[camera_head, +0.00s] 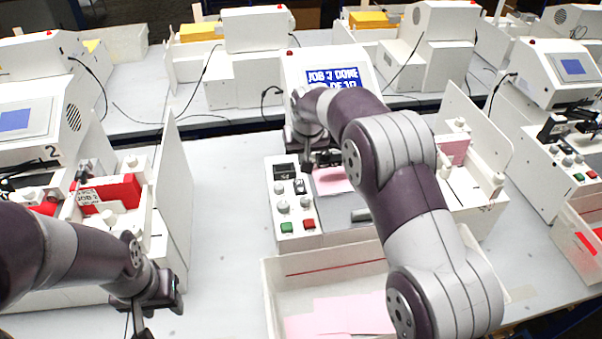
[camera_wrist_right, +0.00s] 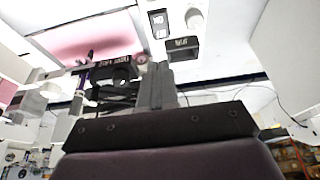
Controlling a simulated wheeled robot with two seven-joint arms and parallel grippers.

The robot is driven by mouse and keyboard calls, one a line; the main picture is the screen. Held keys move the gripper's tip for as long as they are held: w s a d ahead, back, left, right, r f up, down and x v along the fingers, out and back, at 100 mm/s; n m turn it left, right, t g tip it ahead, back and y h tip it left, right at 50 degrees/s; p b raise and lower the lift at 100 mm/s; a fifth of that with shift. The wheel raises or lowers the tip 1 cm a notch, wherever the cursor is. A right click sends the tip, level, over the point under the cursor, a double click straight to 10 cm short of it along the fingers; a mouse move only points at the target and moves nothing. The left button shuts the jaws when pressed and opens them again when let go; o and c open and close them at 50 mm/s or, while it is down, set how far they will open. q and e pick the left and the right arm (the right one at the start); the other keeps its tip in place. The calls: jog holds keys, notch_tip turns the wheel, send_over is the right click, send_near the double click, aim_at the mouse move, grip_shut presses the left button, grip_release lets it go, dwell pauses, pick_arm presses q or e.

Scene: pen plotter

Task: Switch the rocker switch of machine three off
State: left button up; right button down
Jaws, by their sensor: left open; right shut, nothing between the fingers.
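The middle machine has a white control panel (camera_head: 292,222) with a small dark rocker switch (camera_head: 300,186) near its top, beside a small black display (camera_head: 284,171). The wrist view shows the rocker switch (camera_wrist_right: 158,23) with white lettering, past the fingertips; which side is pressed I cannot tell. My right gripper (camera_wrist_right: 156,68) is shut and empty, its fingertips near the display (camera_wrist_right: 182,48) and apart from the switch in the picture. In the head view my right gripper (camera_head: 312,160) is partly hidden by its arm, just above the panel's top. My left gripper (camera_head: 148,308) is open and empty, low at the left.
Below the switch are knobs, a green button (camera_head: 286,227) and a red button (camera_head: 309,224). A white bin (camera_head: 268,285) with pink sheets stands in front. Machine two's white side panel (camera_head: 175,200) stands left; bare table lies between.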

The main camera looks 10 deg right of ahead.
aim_at(300, 181)
jog(key=p+x, duration=0.1)
jog(key=x, duration=0.2)
jog(key=p+x, duration=0.1)
jog(key=x, duration=0.2)
jog(key=p+x, duration=0.1)
jog(key=x, duration=0.2)
jog(key=shift+s+f, duration=0.2)
jog(key=shift+f, duration=0.4)
